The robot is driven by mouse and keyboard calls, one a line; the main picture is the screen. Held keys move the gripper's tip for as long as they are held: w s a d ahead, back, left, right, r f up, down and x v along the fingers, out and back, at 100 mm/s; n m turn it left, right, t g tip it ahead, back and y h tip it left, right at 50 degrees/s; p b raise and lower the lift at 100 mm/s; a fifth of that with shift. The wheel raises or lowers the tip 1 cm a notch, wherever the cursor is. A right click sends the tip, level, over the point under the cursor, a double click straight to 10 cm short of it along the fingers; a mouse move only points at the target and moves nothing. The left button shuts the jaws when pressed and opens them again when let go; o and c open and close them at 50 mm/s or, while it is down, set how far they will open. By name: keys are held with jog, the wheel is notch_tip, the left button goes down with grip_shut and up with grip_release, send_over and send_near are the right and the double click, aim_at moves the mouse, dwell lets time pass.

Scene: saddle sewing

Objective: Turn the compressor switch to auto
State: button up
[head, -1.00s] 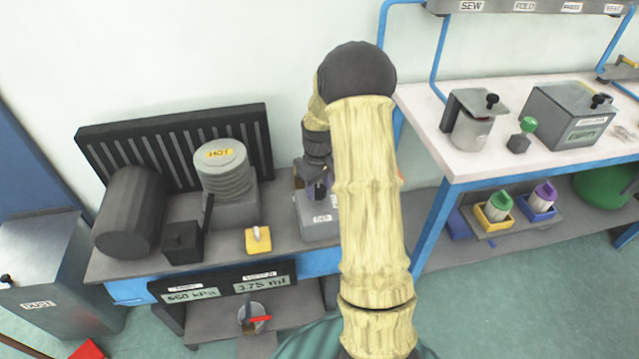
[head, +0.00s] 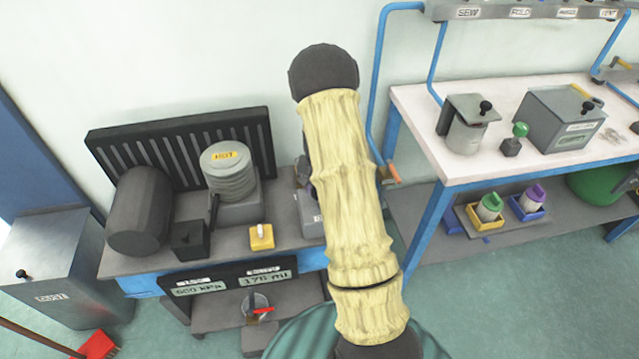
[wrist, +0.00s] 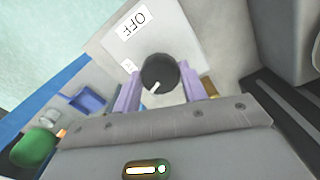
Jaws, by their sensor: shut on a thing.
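In the wrist view, the compressor switch is a round dark knob (wrist: 160,70) with a white pointer mark directed down-left. It sits on a pale grey switch plate (wrist: 103,47) with an upside-down OFF label (wrist: 134,22). A second, smaller label (wrist: 128,66) is mostly hidden, so I cannot read it fully. My gripper (wrist: 160,84) has its two purple fingers on either side of the knob, shut on it. In the head view the grey switch box (head: 311,214) shows only partly, as my arm covers much of it and nearly all of the gripper.
The compressor with its HOT-labelled ribbed cylinder (head: 228,172) and dark tank (head: 140,212) stands left of the switch box. A yellow block (head: 262,237) sits close by on the same bench. A white-topped table (head: 420,110) with blue legs is at the right.

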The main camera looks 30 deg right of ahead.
jog(key=shift+w+d+r+m+p, duration=0.1)
jog(key=shift+m+p, duration=0.4)
jog(key=shift+m, duration=0.65)
jog(key=shift+w+r+m+p, duration=0.1)
jog(key=shift+m+p, duration=0.4)
jog(key=shift+m, duration=0.65)
jog(key=shift+f, duration=0.1)
jog(key=o, duration=1)
jog(key=shift+s, duration=0.1)
notch_tip(320, 180, up, 17)
jog(key=shift+r+p, duration=0.15)
jog(key=shift+p, duration=0.15)
